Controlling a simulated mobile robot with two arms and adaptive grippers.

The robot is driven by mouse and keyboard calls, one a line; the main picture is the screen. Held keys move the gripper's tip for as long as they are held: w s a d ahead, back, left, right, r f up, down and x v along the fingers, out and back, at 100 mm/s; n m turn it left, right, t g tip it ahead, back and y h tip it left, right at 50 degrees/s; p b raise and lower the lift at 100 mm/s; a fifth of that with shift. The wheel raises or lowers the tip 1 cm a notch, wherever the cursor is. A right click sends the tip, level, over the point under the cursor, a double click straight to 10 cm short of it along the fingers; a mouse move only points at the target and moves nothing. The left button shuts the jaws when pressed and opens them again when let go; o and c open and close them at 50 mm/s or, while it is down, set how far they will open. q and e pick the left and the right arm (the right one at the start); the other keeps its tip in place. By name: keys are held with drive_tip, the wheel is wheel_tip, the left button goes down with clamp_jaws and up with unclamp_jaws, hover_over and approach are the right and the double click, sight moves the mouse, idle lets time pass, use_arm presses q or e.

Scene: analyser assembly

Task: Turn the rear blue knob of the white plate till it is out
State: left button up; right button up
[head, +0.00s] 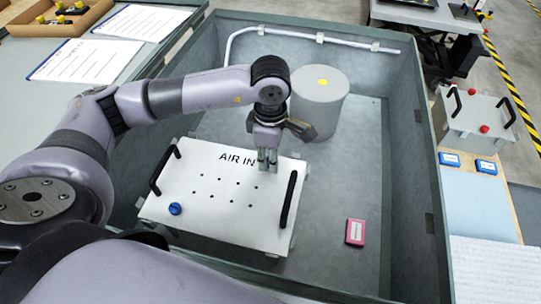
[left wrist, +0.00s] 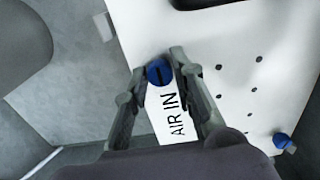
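The white plate (head: 225,232) lies in the grey bin, with "AIR IN" lettering, rows of small holes and two black handles. My left gripper (head: 267,168) points down over the plate's rear right part. In the left wrist view, the rear blue knob (left wrist: 159,72), with a dark slot across its top, sits between the fingertips (left wrist: 159,66), which look close against both its sides. The gripper hides this knob in the head view. The front blue knob (head: 175,208) is at the plate's front left and also shows in the wrist view (left wrist: 283,141). My right gripper is not visible.
A grey cylinder (head: 319,105) stands behind the gripper. A white pipe (head: 310,36) runs along the bin's rear wall. The right black handle (head: 288,199) rises close to the gripper. A pink box (head: 355,232) lies on the bin floor at right, with free floor around it.

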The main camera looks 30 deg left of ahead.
use_arm(q)
drive_tip(key=o, duration=0.3)
drive_tip(key=shift+o, duration=0.2)
wheel_tip(320, 180, up, 12)
idle(0.5)
idle(0.4)
